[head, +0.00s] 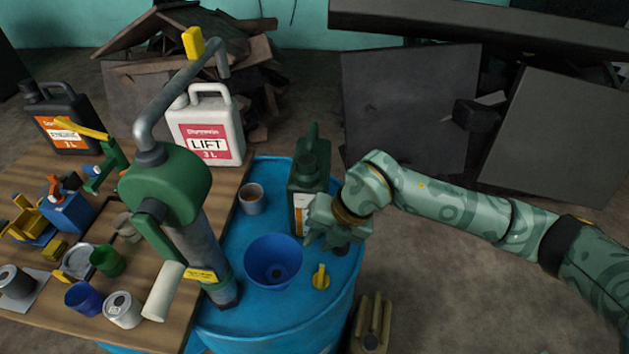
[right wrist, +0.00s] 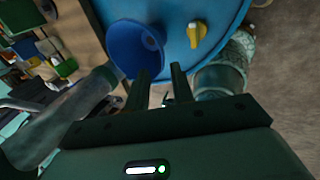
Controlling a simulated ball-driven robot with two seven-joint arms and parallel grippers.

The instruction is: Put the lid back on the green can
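The green can (head: 308,170) stands upright on the blue drum (head: 250,318), its lower right side partly hidden by my right gripper (head: 340,245). I cannot tell whether its mouth is open. A small yellow cap with a raised grip (head: 321,277), which may be the lid, lies on the drum top in front of the gripper. It also shows in the right wrist view (right wrist: 196,33), beyond and right of the fingers. There my right gripper's fingers (right wrist: 160,70) stand apart, with nothing clearly held between them. My left gripper is not in view.
A blue funnel (head: 273,262) sits left of the yellow cap. A tin cup (head: 251,198) stands behind it. A tall green hand pump (head: 165,190) rises at left. The wooden table (head: 50,185) holds several cups, tools, a white jug (head: 206,128) and a black jug (head: 62,118).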

